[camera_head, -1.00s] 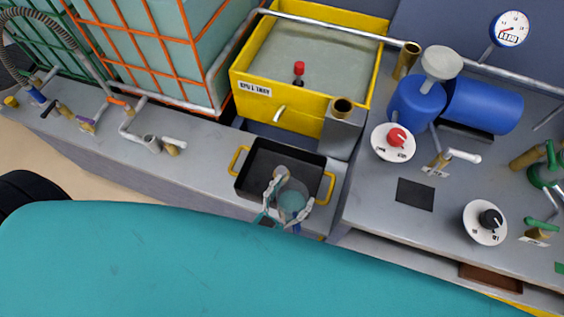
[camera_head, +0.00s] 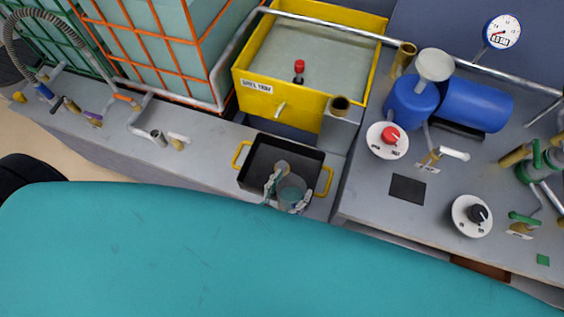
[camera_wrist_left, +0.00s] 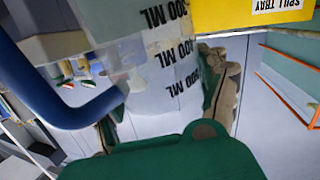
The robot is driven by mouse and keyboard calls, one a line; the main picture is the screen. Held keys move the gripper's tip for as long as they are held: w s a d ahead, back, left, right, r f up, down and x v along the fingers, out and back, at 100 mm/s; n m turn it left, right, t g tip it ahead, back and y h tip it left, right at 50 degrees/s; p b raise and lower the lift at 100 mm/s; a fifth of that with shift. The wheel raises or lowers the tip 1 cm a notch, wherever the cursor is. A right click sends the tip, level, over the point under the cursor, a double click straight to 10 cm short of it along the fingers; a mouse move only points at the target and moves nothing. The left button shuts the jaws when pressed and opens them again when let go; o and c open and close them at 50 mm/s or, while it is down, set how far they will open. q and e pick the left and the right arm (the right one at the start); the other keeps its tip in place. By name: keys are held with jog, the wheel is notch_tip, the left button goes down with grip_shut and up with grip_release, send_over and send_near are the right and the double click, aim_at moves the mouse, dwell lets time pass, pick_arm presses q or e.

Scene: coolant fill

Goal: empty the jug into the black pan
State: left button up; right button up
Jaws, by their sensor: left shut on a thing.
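The black pan (camera_head: 260,161) with two yellow handles sits on the grey counter. My left gripper (camera_head: 286,194) is shut around the clear jug (camera_head: 291,185), over the front right part of the pan in the head view. In the left wrist view the jug (camera_wrist_left: 165,95) shows its black ML marks and blue handle (camera_wrist_left: 70,105), with the fingers of my left gripper (camera_wrist_left: 160,125) on either side. The jug's tilt, its contents and any stream into the pan cannot be made out. My right gripper is not in view.
The yellow spill tray (camera_head: 292,98) stands just behind the pan. A brass-topped post (camera_head: 340,125) rises behind the pan's right side. To the right are dials and a blue tank (camera_head: 478,104).

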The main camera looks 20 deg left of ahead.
aim_at(282, 182)
pick_arm(q)
jog(key=shift+w+a+r, duration=0.15)
jog(key=shift+w+r, duration=0.05)
jog(key=shift+w, duration=0.1)
jog(key=shift+w+a+f+n+g+p, duration=0.3)
jog(key=shift+w+n+g+p, duration=0.25)
jog(key=shift+p, duration=0.25)
jog(key=shift+w+a+f+n+g+p, duration=0.2)
jog(key=shift+w+a+n+g+p, duration=0.1)
jog(key=shift+w+g, duration=0.2)
jog(key=shift+w+a+f+n+g+p, duration=0.15)
jog(key=shift+w+a+f+g+p, duration=0.1)
jog(key=shift+w+g, duration=0.15)
jog(key=shift+w+a+f+n+g, duration=0.2)
jog(key=shift+w+f+n+g, duration=0.15)
jog(key=shift+w, duration=0.15)
jog(key=shift+w+a+f+n+g, duration=0.2)
jog(key=shift+w+n+g, duration=0.1)
jog(key=shift+w, duration=0.15)
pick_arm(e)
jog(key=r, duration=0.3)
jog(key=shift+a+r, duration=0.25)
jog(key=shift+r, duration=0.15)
